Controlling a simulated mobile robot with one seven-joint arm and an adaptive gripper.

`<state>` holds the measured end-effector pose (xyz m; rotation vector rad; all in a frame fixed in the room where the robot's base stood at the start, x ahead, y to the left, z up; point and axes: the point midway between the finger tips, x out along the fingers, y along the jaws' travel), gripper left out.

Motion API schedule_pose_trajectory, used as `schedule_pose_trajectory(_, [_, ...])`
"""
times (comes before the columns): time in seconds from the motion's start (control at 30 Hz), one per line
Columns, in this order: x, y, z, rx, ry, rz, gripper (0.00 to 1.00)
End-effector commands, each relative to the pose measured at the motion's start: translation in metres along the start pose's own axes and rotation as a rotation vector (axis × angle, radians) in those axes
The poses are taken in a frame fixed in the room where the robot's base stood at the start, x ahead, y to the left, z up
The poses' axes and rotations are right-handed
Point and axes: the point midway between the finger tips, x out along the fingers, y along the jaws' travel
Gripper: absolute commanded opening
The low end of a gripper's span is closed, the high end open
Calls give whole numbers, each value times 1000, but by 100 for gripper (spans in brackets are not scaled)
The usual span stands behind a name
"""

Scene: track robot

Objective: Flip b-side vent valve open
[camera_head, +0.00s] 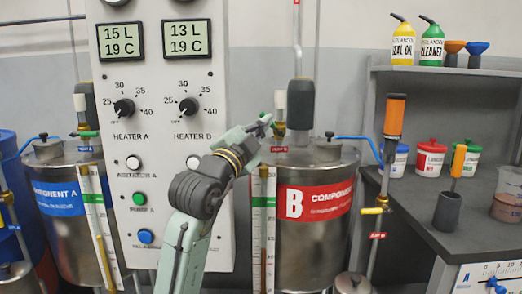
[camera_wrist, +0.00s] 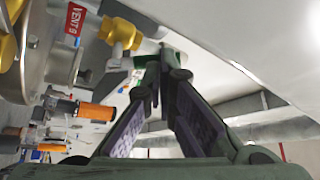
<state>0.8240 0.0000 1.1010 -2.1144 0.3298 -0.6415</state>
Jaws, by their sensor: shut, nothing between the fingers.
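The B-side vent valve is a small brass-yellow fitting (camera_wrist: 120,33) beside the red VENT B label (camera_wrist: 75,22) in the wrist view. Its green handle (camera_wrist: 140,62) shows just beyond my fingertips, partly hidden by them. In the head view the VENT B label (camera_head: 279,149) sits on top of the component B tank (camera_head: 312,240), with a bit of green handle (camera_head: 279,128) by my gripper (camera_head: 264,125). My gripper, also in the wrist view (camera_wrist: 162,60), is shut and empty, its tips close to the handle. I cannot tell whether they touch.
The grey heater panel (camera_head: 165,100) stands directly left of my gripper. A dark cylinder (camera_head: 300,103) on a pipe rises just right of the valve. An orange-handled tool (camera_head: 394,118) and a shelf (camera_head: 440,72) with bottles stand further right. Component A tank (camera_head: 62,215) is at left.

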Motion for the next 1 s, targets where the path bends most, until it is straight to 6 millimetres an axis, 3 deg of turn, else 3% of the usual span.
schedule_pose_trajectory(0.57, [14, -6, -22, 400, 0, 268, 0])
schedule_pose_trajectory(1.0, [14, -1, -22, 400, 2, 269, 0])
